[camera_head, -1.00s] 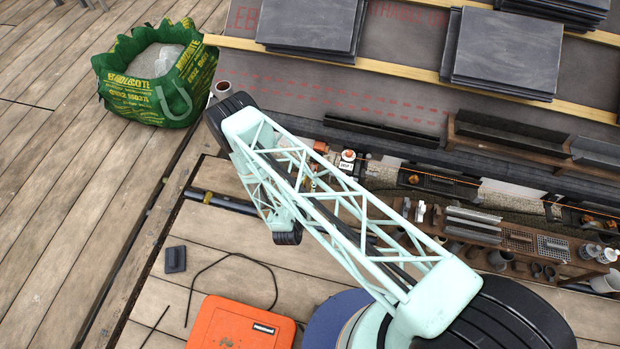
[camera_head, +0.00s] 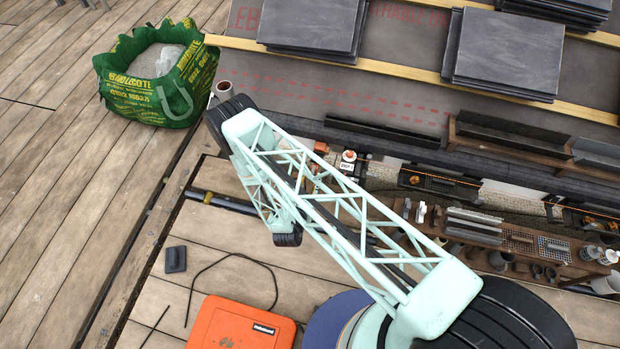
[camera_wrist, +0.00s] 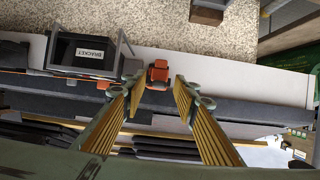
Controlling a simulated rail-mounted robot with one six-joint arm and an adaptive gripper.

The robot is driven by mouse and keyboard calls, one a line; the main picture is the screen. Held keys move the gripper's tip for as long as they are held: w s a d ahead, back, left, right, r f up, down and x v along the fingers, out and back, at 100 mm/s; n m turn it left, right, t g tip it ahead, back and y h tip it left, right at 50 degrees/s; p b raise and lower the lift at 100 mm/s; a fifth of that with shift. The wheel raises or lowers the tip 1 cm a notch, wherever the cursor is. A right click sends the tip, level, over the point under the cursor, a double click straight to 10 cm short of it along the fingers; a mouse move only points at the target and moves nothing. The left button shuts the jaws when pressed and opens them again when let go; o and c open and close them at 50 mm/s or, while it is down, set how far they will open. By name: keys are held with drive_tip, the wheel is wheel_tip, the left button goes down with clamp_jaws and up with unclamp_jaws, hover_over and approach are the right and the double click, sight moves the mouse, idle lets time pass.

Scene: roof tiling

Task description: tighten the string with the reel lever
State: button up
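In the wrist view, a small orange-red part with a dark centre (camera_wrist: 158,74), likely the reel or its lever, sits at the edge of a white board. My gripper (camera_wrist: 160,86) is open, with its yellow ribbed fingers apart on either side of that part. I cannot tell whether a finger touches it. In the head view, orange pieces (camera_head: 320,147) show beside my arm at the roof's lower edge; I cannot tell which is the reel. My fingers are hidden there.
A dark bin labelled BRACKET (camera_wrist: 90,55) stands close to the left finger in the wrist view. In the head view, a wooden bench with tools (camera_head: 480,235) is at right, slate stacks (camera_head: 505,55) lie on the roof, and a green bag (camera_head: 150,85) stands on the deck.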

drive_tip(key=shift+s, duration=0.1)
drive_tip(key=v, duration=1.2)
idle(0.4)
idle(0.7)
